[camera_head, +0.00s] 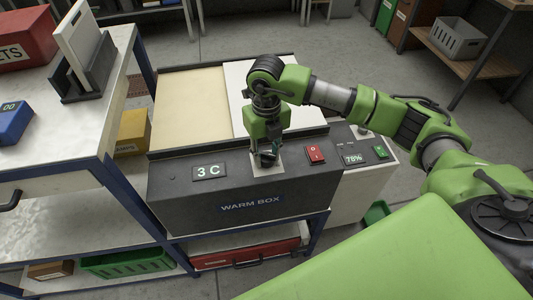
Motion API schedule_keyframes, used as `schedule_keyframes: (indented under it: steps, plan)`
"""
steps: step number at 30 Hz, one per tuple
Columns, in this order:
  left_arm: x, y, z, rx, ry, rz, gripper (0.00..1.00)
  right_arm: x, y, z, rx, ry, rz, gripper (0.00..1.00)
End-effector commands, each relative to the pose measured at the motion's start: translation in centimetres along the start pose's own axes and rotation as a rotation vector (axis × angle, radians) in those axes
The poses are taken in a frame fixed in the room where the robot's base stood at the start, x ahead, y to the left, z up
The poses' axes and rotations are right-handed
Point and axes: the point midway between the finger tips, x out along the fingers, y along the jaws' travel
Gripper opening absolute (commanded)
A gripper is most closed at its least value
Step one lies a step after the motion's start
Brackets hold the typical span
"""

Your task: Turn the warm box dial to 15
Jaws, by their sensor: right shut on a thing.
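The warm box (185,209) is a dark grey unit with a sloped front panel and the label "WARM BOX". Its display (209,172) reads "3 C". A red switch (316,154) sits right of the dial area. My right gripper (267,158) comes down over the light plate (266,170) on the panel, between the display and the switch. It is shut on the dial, which is mostly hidden by the fingers. I cannot read the dial's pointer. My left gripper is not in view.
A second unit (375,180) with a "78%" display adjoins on the right. A white-topped shelf cart (60,150) stands close on the left. A red case (250,247) lies below the warm box. Open floor (220,30) lies behind.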

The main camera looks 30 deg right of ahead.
Motion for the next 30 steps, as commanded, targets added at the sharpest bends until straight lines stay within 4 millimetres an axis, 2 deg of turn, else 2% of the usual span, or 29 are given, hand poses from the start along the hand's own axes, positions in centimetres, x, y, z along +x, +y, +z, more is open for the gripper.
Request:
schedule_keyframes:
  steps: [1,2,3,4,13,17,20,30]
  plan:
    - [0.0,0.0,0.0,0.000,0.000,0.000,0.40,-0.2,-0.1,0.2,0.004,-0.005,0.000,0.07]
    - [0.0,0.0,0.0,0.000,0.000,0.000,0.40,-0.2,-0.1,0.2,0.004,-0.005,0.000,0.30]
    - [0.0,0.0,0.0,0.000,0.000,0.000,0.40,-0.2,-0.1,0.2,0.004,-0.005,0.000,0.41]
    - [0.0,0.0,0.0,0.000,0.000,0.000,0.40,-0.1,-0.1,0.1,0.004,-0.004,0.000,0.45]
    - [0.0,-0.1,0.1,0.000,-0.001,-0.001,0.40,-0.1,0.0,0.1,0.001,-0.002,0.000,0.45]
    - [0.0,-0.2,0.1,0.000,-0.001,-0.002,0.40,-0.8,0.0,0.1,0.001,-0.004,0.001,0.45]
    - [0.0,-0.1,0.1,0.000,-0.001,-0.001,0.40,-2.2,0.0,0.2,0.001,-0.006,0.001,0.45]
    - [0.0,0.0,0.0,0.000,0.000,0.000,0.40,-9.3,0.0,0.2,0.002,-0.007,0.001,0.45]
